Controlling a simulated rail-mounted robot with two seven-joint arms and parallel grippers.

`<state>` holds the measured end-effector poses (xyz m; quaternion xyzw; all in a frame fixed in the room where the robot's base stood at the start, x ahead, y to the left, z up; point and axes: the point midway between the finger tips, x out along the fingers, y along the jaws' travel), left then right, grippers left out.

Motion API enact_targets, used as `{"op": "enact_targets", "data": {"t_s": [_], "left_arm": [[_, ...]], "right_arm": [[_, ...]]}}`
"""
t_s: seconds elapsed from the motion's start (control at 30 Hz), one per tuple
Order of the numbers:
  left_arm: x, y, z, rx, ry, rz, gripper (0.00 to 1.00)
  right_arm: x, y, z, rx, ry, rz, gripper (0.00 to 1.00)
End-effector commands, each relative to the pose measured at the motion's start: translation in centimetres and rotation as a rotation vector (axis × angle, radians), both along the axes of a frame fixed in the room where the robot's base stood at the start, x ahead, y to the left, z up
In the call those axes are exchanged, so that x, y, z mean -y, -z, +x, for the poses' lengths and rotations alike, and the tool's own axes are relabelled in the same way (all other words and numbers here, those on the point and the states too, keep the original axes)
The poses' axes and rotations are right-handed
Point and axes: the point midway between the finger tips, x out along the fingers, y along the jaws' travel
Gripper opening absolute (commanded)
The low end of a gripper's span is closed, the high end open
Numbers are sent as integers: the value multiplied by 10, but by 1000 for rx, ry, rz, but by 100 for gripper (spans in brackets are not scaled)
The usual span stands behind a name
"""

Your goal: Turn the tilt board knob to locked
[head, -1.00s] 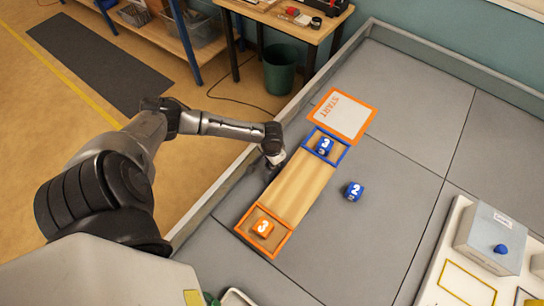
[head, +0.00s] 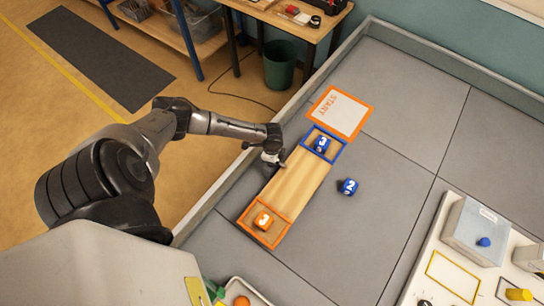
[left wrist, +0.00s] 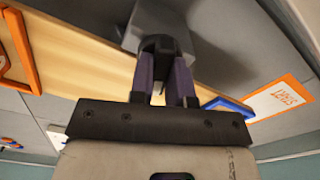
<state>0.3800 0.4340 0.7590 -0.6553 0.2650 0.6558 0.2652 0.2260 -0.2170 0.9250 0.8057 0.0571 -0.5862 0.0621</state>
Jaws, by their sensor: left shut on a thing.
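The tilt board (head: 296,188) is a pale wooden plank lying on the grey arena floor, with a blue frame at its far end and an orange frame at its near end. My left gripper (head: 272,160) is at its left side, near the blue end. In the left wrist view the gripper (left wrist: 163,82) is shut on a dark knob (left wrist: 157,43) that sticks out of a grey block (left wrist: 160,14) beside the plank (left wrist: 85,62). The knob's pointer and any lock marking cannot be made out. My right gripper is not in view.
A blue "3" block (head: 320,145) and an orange "3" block (head: 263,221) sit in the end frames. A blue "2" block (head: 348,187) lies right of the board. An orange START pad (head: 340,112) is beyond it. A grey box (head: 476,229) stands at right. The arena wall (head: 225,183) runs along the left.

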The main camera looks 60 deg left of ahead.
Motion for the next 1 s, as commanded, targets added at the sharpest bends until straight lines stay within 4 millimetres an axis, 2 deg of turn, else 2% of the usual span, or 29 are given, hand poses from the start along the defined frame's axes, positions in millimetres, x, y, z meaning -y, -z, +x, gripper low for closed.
{"op": "enact_targets", "data": {"t_s": [0.4, 1.0], "left_arm": [[1, -1, 1, 1, 269, -2, 0], [1, -1, 1, 1, 362, -2, 0]], "right_arm": [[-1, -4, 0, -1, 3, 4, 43], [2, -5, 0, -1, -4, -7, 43]]}}
